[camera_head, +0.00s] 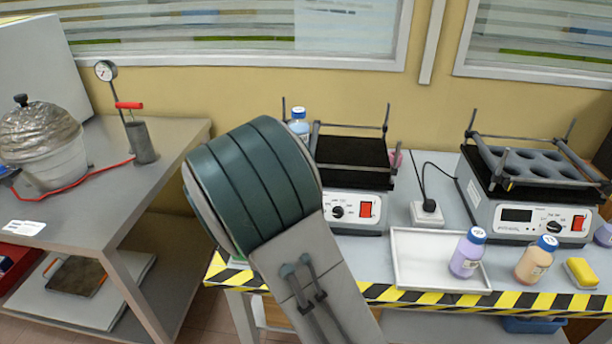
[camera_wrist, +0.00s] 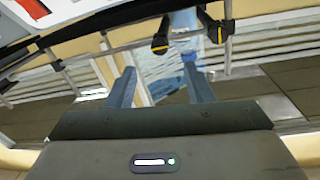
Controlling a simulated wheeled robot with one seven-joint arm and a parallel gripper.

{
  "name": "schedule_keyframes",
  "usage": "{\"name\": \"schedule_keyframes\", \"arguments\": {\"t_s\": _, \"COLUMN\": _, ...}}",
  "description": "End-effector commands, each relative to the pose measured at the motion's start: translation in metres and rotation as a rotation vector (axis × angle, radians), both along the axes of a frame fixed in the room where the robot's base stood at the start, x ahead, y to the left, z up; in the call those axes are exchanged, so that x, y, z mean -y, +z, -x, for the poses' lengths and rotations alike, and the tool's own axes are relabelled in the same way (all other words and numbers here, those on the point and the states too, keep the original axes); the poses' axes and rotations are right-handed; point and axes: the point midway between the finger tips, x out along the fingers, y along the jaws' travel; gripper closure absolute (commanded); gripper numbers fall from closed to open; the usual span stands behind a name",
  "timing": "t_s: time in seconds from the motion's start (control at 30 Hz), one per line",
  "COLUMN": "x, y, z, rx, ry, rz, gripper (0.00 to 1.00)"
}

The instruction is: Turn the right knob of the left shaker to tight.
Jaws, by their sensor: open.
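The left shaker (camera_head: 352,179) stands on the bench in the head view, with a black top, metal bars and upright rods. Its white front has a black dial (camera_head: 338,212) and a red switch (camera_head: 366,209). My arm covers its left part and hides my gripper there. In the wrist view my gripper (camera_wrist: 160,85) is open, with two blue-grey fingers apart and nothing held. Beyond the fingertips are two black knobs with yellow marks, one near the middle (camera_wrist: 161,45) and one farther right (camera_wrist: 214,34). I cannot tell which is the right knob. The fingers appear apart from both.
A right shaker (camera_head: 535,192) stands farther right. A white tray (camera_head: 412,270), a purple-filled bottle (camera_head: 467,254), an orange-filled bottle (camera_head: 535,261) and a yellow sponge (camera_head: 580,273) lie along the bench front. A socket block (camera_head: 428,214) with a cable sits between the shakers.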

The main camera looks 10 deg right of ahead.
Motion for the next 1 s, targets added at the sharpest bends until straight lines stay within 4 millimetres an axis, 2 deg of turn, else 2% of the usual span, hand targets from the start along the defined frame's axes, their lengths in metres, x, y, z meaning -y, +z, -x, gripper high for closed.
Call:
{"name": "schedule_keyframes", "arguments": {"t_s": 0.2, "x": 0.02, "y": 0.001, "z": -0.044, "rx": 0.001, "ry": -0.003, "rz": 0.002, "gripper": 0.53}}
{"name": "schedule_keyframes", "arguments": {"t_s": 0.4, "x": 0.031, "y": 0.0, "z": -0.072, "rx": -0.001, "ry": -0.001, "rz": 0.0, "gripper": 0.53}}
{"name": "schedule_keyframes", "arguments": {"t_s": 0.6, "x": 0.036, "y": 0.0, "z": -0.082, "rx": -0.001, "ry": 0.0, "rz": 0.001, "gripper": 0.53}}
{"name": "schedule_keyframes", "arguments": {"t_s": 0.87, "x": 0.036, "y": 0.0, "z": -0.083, "rx": -0.002, "ry": 0.0, "rz": -0.001, "gripper": 0.53}}
{"name": "schedule_keyframes", "arguments": {"t_s": 1.0, "x": 0.035, "y": 0.0, "z": -0.083, "rx": -0.001, "ry": 0.0, "rz": 0.0, "gripper": 0.92}}
